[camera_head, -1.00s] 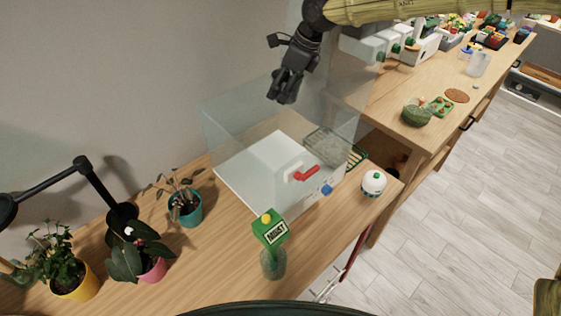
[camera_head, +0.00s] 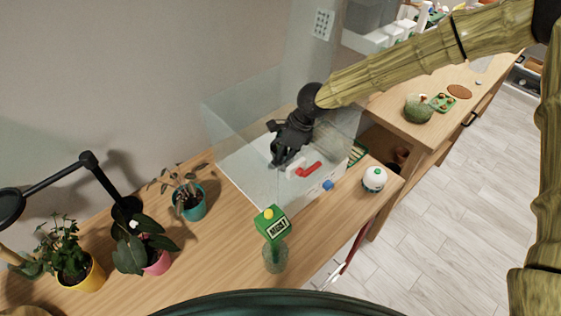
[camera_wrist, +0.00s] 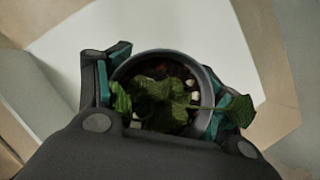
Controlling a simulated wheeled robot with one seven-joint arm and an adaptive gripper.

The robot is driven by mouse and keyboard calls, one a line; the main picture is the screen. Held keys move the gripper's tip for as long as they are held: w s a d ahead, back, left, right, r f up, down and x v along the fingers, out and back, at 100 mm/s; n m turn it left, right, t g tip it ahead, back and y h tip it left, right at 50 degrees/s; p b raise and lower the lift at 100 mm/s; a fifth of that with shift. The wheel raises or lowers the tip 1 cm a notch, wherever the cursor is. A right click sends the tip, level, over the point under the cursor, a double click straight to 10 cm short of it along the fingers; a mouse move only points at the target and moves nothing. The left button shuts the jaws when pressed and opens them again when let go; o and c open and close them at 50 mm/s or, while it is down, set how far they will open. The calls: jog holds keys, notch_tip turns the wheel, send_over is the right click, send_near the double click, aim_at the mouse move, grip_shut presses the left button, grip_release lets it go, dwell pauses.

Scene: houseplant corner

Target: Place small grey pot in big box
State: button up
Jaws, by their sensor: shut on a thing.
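My gripper (camera_head: 282,158) is shut on the small grey pot (camera_wrist: 210,84), which shows in the wrist view between the two fingers. The pot is round, with dark soil and a leafy green plant, and looks upright. In the head view the pot is hidden by the fingers. The big box (camera_head: 222,128) is clear-walled with a pale floor and stands on the wooden bench against the wall. My gripper is over the box's middle, seemingly within its walls. I cannot tell whether the pot touches the floor.
A red item (camera_head: 309,170), a blue cube (camera_head: 328,185) and a white round gadget (camera_head: 374,180) are by the box's right side. Teal (camera_head: 192,208), pink (camera_head: 158,263) and yellow (camera_head: 88,277) potted plants stand left, beside a black lamp (camera_head: 105,180).

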aim_at(288, 150)
jog(key=shift+f+p, duration=0.55)
jog(key=shift+f, duration=1.4)
jog(key=o, duration=1.2)
jog(key=shift+f, duration=0.1)
jog(key=shift+o, duration=0.2)
jog(key=shift+r, duration=0.2)
jog(key=b+v, duration=0.2)
jog(key=v, duration=1)
jog(key=shift+b, duration=0.35)
